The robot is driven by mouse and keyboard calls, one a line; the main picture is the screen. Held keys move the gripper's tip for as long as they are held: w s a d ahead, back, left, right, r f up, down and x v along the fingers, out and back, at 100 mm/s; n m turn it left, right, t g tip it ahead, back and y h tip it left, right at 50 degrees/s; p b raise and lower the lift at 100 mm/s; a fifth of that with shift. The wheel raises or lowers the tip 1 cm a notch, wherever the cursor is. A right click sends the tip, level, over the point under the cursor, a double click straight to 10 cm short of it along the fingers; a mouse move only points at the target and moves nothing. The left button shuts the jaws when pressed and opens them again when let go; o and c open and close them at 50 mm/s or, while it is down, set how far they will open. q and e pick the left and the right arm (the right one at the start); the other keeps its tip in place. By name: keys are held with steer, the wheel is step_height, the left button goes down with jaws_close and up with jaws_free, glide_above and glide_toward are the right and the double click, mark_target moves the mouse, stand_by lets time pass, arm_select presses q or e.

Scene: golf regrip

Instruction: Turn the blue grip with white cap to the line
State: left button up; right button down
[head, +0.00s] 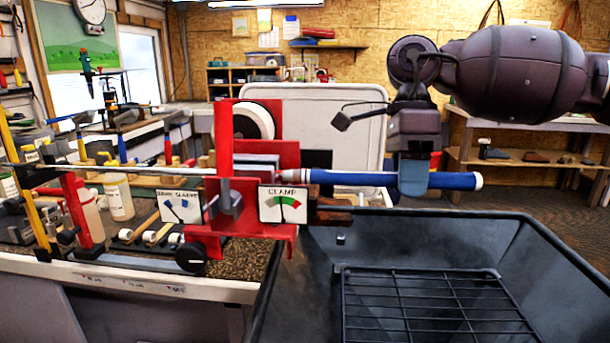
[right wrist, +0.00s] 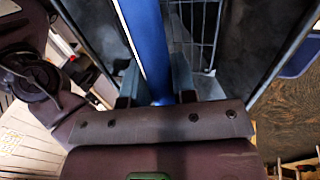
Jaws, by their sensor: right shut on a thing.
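The blue grip (head: 350,178) lies level on the shaft that runs left through the red clamp (head: 226,200). Its white cap (head: 478,181) is at the right end. My right gripper (head: 412,180) comes down from above and is shut around the grip, between its middle and the cap. In the right wrist view the blue grip (right wrist: 148,45) runs up between the fingers. A "CLAMP" gauge (head: 284,204) has its needle near the green part, and a second gauge (head: 181,207) stands left of it. I cannot make out the line on the grip. My left gripper is not in view.
A black basin (head: 530,235) with a wire rack (head: 425,305) lies below the grip. The workbench at left holds bottles, tools and a red stand (head: 78,210). A white panel (head: 350,120) stands behind the clamp. Open space is to the right of the cap.

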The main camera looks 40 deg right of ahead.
steer(key=c, duration=0.8)
jaws_free()
steer(key=shift+c, duration=0.2)
